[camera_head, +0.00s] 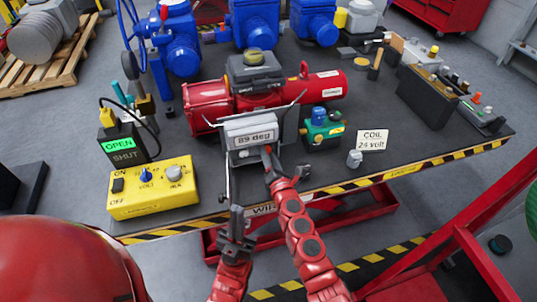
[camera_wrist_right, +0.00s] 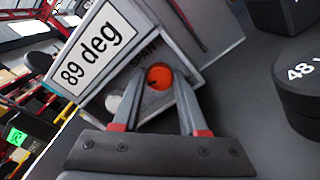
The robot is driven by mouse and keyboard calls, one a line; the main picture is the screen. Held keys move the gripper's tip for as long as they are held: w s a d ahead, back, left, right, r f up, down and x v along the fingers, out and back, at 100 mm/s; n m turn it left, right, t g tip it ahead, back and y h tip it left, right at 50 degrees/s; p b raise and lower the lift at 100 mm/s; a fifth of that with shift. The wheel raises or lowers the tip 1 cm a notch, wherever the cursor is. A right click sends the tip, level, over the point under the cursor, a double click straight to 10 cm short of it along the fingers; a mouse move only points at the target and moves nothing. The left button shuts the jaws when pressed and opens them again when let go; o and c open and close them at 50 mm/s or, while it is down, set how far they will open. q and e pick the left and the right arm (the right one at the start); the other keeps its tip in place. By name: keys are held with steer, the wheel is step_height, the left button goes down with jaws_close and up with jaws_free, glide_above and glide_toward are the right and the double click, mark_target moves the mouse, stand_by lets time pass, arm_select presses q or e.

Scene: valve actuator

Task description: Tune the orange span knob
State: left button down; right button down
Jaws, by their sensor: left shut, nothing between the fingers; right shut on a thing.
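The orange span knob (camera_wrist_right: 159,77) sits on the grey front of the positioner box, below the display reading "89 deg" (camera_wrist_right: 92,48). My right gripper (camera_wrist_right: 161,84) is shut on the knob, one finger on each side. In the head view the positioner (camera_head: 250,134) stands in front of the red actuator, and my right gripper (camera_head: 268,154) reaches its lower front and hides the knob. My left gripper (camera_head: 237,212) is shut and empty, in front of the table edge, below and left of the positioner.
A pale round knob (camera_wrist_right: 113,103) sits left of the orange one. A yellow control box (camera_head: 150,190) stands at the table's left front, with a lit OPEN sign (camera_head: 118,145) behind it. A green and blue device (camera_head: 320,128) and a small grey cylinder (camera_head: 354,158) stand to the right.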

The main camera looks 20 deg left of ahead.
steer(key=shift+f, duration=0.15)
stand_by(0.3)
steer(key=c, duration=0.7)
jaws_free()
steer(key=p+v, duration=0.2)
steer(key=v, duration=0.4)
steer(key=shift+s, duration=0.2)
steer(key=b+v, duration=0.1)
steer(key=v, duration=1)
steer(key=shift+d, duration=0.15)
